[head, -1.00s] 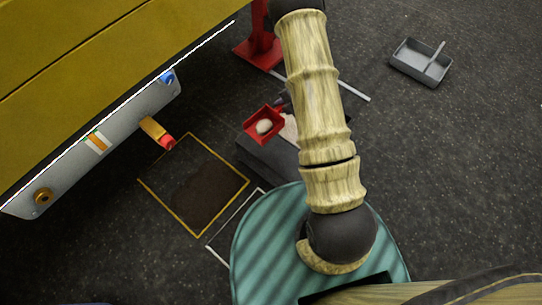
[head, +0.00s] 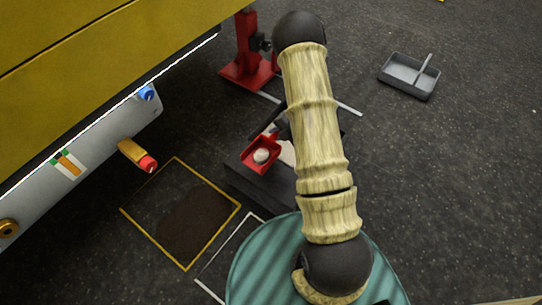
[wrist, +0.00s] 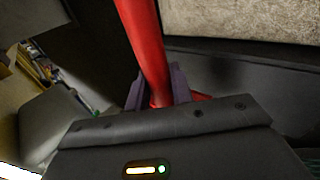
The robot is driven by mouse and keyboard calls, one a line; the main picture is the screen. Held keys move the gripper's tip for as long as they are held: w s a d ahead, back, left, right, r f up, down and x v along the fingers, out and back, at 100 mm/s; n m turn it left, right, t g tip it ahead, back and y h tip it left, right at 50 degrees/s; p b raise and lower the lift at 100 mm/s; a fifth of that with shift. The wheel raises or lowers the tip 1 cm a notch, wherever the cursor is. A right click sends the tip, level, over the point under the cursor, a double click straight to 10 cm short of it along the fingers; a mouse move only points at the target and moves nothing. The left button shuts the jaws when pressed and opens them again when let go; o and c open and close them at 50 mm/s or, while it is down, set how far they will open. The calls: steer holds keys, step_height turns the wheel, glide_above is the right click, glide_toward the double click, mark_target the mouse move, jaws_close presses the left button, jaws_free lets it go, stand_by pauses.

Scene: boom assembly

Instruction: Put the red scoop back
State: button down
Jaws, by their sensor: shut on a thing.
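The red scoop (head: 258,160) is in the head view, left of my arm, with a pale lump (head: 261,156) in its bowl. It appears above a dark grey bin (head: 258,187); I cannot tell whether they touch. In the wrist view its red handle (wrist: 143,40) runs up from between the fingers of my gripper (wrist: 158,92), which is shut on it. My arm hides most of the gripper in the head view.
A yellow floor outline (head: 222,222) holds a dark brown patch. A white outline (head: 222,252) lies beside it. A red stand (head: 248,60) rises behind the bin. A grey tray (head: 398,85) with a bar-like piece sits at right. A yellow boom (head: 90,60) overhangs the left, above a grey panel (head: 95,140).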

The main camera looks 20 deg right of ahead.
steer(key=shift+f+b, duration=0.8)
steer(key=shift+f, duration=1.15)
steer(key=shift+f, duration=0.1)
step_height(320, 180, down, 4)
steer(key=b, duration=0.2)
steer(key=shift+r+b, duration=0.25)
steer(key=shift+b, duration=0.05)
steer(key=shift+f, duration=0.1)
steer(key=c, duration=1.2)
jaws_free()
steer(key=shift+c, duration=0.2)
